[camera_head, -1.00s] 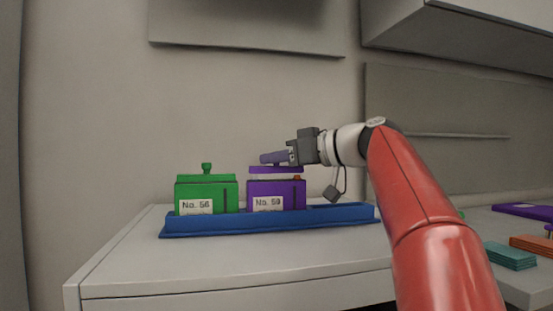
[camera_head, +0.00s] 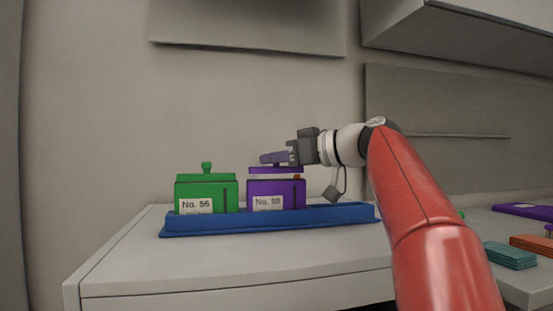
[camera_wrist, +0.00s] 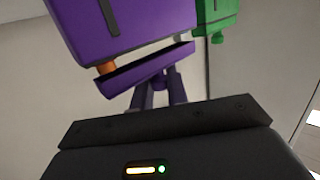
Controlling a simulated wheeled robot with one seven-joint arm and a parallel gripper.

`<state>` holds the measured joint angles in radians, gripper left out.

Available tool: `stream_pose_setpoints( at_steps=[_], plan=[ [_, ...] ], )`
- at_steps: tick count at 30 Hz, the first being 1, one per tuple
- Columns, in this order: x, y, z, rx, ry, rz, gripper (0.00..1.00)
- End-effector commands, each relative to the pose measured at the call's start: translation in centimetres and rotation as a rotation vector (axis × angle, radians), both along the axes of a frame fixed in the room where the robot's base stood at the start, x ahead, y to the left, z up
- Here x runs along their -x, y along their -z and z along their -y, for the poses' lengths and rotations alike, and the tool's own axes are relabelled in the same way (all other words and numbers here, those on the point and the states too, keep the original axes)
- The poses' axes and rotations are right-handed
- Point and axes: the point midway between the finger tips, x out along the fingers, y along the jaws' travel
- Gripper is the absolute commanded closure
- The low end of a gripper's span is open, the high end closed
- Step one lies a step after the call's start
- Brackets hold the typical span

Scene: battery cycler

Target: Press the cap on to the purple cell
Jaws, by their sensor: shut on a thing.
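The purple cell (camera_head: 290,195) stands upright in the blue tray, with a white label on its front. Its flat purple cap (camera_head: 275,170) is just above it, with a narrow light gap between them. My gripper (camera_head: 272,158) reaches in from the right and is shut on the cap's knob, which the fingers mostly hide. An orange terminal (camera_wrist: 105,67) and a pale terminal (camera_wrist: 183,38) show in the gap at either end.
A green cell (camera_head: 228,192) with its cap on, labelled No. 56, stands to the left in the blue tray (camera_head: 345,215). The tray's right part is empty. Teal plates (camera_head: 510,255) and an orange plate lie on the surface at right.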

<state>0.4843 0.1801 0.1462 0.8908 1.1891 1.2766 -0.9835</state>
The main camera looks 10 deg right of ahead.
Motion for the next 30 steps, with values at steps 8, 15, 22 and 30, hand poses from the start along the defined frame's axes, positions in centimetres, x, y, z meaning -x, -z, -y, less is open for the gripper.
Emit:
stream_pose_setpoints(
  at_steps=[8,15,22,30],
  plan=[
    [0.0,0.38,0.0,0.0,0.0,0.0,1.0],
    [0.0,0.81,0.0,0.0,0.0,0.0,1.0],
    [0.0,0.81,0.0,0.0,0.0,0.0,1.0],
    [0.0,0.8,0.0,0.0,0.0,0.0,0.78]
  ],
)
